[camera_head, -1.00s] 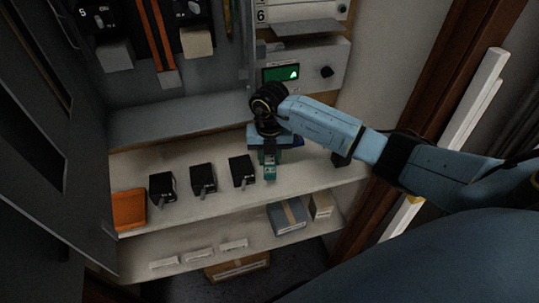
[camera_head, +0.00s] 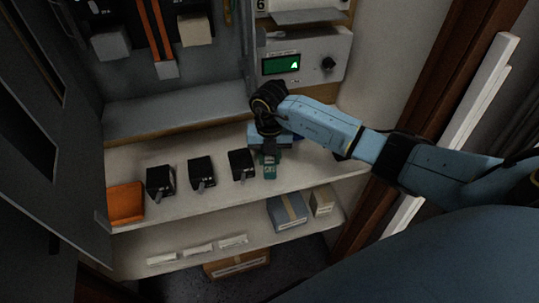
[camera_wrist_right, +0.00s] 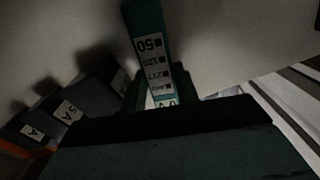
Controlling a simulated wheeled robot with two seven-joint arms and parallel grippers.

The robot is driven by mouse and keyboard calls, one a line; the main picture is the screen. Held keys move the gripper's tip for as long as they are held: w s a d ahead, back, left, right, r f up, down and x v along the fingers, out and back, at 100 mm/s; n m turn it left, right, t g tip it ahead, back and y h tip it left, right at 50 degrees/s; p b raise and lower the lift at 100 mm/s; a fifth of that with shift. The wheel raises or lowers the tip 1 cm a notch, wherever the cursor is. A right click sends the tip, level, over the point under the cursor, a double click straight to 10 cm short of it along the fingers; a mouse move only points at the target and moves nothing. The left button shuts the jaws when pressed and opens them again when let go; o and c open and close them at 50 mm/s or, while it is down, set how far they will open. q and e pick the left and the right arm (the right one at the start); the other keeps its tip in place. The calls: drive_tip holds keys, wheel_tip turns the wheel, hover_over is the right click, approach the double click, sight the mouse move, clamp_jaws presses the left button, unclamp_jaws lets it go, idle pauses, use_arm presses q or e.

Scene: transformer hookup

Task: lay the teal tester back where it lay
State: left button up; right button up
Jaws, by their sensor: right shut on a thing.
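The teal tester (camera_head: 269,171) is a slim stick with a white printed label. It points toward the front edge of the upper shelf (camera_head: 215,209). My right gripper (camera_head: 269,154) is shut on its rear end, over the shelf, to the right of a row of black blocks. In the right wrist view the tester (camera_wrist_right: 149,48) stands out from between the dark fingers (camera_wrist_right: 160,98), its label reading 50 at the far end. I cannot tell whether the tester touches the shelf. My left gripper is not in view.
Black blocks (camera_head: 201,172) and an orange box (camera_head: 126,204) stand on the upper shelf. A panel with a lit green screen (camera_head: 281,64) is behind my right wrist. The lower shelf holds white strips (camera_head: 198,249) and boxes (camera_head: 288,212).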

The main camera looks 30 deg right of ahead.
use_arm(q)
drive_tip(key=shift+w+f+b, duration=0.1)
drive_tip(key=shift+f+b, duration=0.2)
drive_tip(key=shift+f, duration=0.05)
use_arm(e)
drive_tip(key=shift+f, duration=0.55)
drive_tip(key=o, duration=1.1)
drive_tip(key=shift+c, duration=0.2)
wheel_tip(320, 180, up, 7)
drive_tip(key=shift+r+p, duration=0.1)
drive_tip(key=shift+p, duration=0.6)
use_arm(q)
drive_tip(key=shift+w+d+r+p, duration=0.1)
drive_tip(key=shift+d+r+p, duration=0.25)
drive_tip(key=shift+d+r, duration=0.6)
use_arm(e)
wheel_tip(320, 180, up, 6)
drive_tip(key=shift+r, duration=0.15)
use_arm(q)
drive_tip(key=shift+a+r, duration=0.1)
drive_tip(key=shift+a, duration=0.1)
